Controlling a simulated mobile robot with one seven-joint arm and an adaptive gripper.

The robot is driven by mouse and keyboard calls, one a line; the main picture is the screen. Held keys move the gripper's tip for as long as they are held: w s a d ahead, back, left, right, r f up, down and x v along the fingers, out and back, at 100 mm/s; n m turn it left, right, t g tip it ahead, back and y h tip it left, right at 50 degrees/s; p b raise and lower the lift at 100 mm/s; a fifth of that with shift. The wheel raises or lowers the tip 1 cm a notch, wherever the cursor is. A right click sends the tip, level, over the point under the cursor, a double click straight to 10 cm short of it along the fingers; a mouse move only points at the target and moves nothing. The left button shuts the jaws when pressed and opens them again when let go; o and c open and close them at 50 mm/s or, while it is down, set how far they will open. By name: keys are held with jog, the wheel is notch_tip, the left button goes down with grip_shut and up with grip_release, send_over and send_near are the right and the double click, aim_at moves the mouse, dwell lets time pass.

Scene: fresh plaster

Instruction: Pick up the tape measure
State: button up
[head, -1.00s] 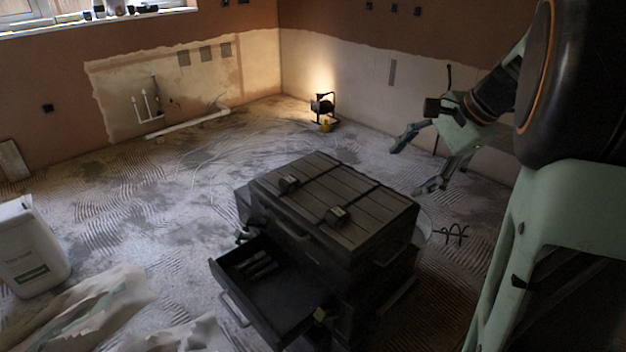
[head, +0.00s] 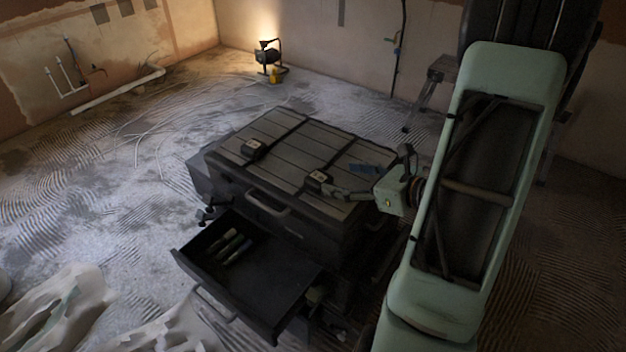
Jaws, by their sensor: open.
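I cannot make out a tape measure with certainty. Two small dark blocks with pale faces sit at the front of the black tool chest's lid: a left block (head: 254,149) and a right block (head: 318,181). Both line up with dark bands across the lid, and I cannot tell if either is a tape measure or a latch. My gripper (head: 343,179) is open over the right part of the lid, fingers pointing left. One finger is close to the right block; I cannot tell whether they touch. Nothing shows held between the fingers.
The tool chest (head: 270,200) has an open drawer (head: 290,285) at the front with several slim items (head: 232,246) inside. A lit work lamp (head: 267,57) stands at the back, with a step stool (head: 432,82) at the right. Crumpled sheeting (head: 60,310) lies front left.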

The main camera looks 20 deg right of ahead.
aim_at(321, 178)
jog(key=x, duration=0.3)
jog(key=shift+f, duration=0.2)
jog(key=shift+f+b+x, duration=0.15)
jog(key=shift+b+x, duration=0.35)
jog(key=shift+x, duration=0.9)
jog(key=shift+f+b+x, duration=0.15)
jog(key=shift+b+x, duration=0.3)
jog(key=shift+x, duration=1)
jog(key=shift+s+a+r, duration=0.1)
jog(key=shift+s, duration=0.15)
jog(key=shift+c, duration=0.6)
jog(key=c, duration=1.3)
